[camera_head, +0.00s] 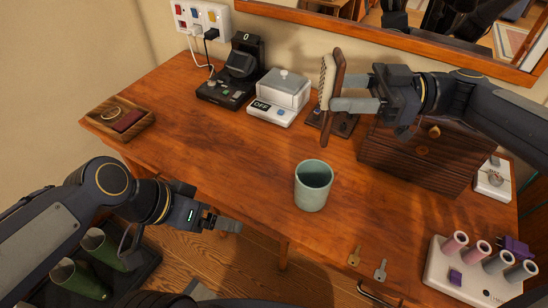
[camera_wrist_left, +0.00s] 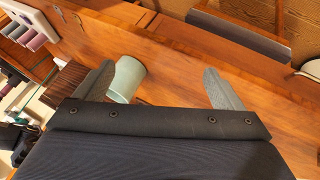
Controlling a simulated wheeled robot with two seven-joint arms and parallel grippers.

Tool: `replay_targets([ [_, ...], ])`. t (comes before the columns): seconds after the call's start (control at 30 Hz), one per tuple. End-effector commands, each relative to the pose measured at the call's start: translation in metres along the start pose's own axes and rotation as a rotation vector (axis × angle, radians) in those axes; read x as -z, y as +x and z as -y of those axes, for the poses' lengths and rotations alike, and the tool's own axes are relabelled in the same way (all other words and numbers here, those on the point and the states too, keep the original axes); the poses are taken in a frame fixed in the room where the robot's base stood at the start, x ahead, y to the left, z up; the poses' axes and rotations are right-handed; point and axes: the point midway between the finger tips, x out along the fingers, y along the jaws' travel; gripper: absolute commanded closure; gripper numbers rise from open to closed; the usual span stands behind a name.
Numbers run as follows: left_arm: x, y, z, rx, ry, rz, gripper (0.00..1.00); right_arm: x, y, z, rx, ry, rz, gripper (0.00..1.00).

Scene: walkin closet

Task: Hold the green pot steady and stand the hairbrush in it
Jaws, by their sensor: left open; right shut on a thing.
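The green pot (camera_head: 313,190) stands upright and empty on the wooden table (camera_head: 240,165), near its front middle. It also shows in the left wrist view (camera_wrist_left: 127,78), just beyond one finger. The hairbrush (camera_head: 338,84) has a brown wooden back and pale bristles. My right gripper (camera_head: 338,103) is shut on the hairbrush and holds it roughly upright above the table, behind and a little right of the pot. My left gripper (camera_head: 238,226) is open and empty at the table's front edge, left of the pot and apart from it. Its two fingers (camera_wrist_left: 160,85) are spread in the left wrist view.
A wooden tray (camera_head: 137,128) lies at the left. A black device (camera_head: 235,70) and a white scale with a box (camera_head: 285,90) stand at the back. A dark drawer chest (camera_head: 410,160), keys (camera_head: 380,268) and a roller case (camera_head: 470,280) are at the right.

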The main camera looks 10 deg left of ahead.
Motion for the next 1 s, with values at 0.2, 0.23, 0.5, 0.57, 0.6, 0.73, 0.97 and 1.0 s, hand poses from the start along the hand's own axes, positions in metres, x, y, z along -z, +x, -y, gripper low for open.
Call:
replay_targets([
  [0.2,0.034,0.023,-0.015,-0.232,0.319,0.024,0.04,0.0,0.0,0.0,-0.001,0.0,-0.001,0.77],
  [0.23,0.038,0.026,-0.017,-0.263,0.363,0.015,0.04,0.0,0.0,0.0,-0.001,0.0,-0.001,0.77],
  [0.5,0.086,0.061,-0.021,-0.479,0.72,-0.16,0.04,0.0,0.0,0.0,-0.001,0.0,-0.001,0.77],
  [0.57,0.096,0.069,-0.02,-0.505,0.783,-0.211,0.04,0.0,0.0,0.0,-0.001,0.0,-0.001,0.77],
  [0.6,0.101,0.073,-0.019,-0.519,0.82,-0.243,0.04,0.0,0.0,0.0,-0.002,0.0,-0.001,0.77],
  [0.73,0.115,0.086,-0.016,-0.538,0.914,-0.331,0.04,0.0,0.0,0.0,-0.002,0.0,-0.001,0.77],
  [0.97,0.125,0.098,-0.016,-0.541,0.982,-0.396,0.04,0.0,0.0,0.0,-0.002,0.0,-0.001,0.77],
  [1.0,0.125,0.101,-0.018,-0.542,0.984,-0.397,0.04,0.0,0.0,0.0,-0.002,0.0,-0.001,0.77],
])
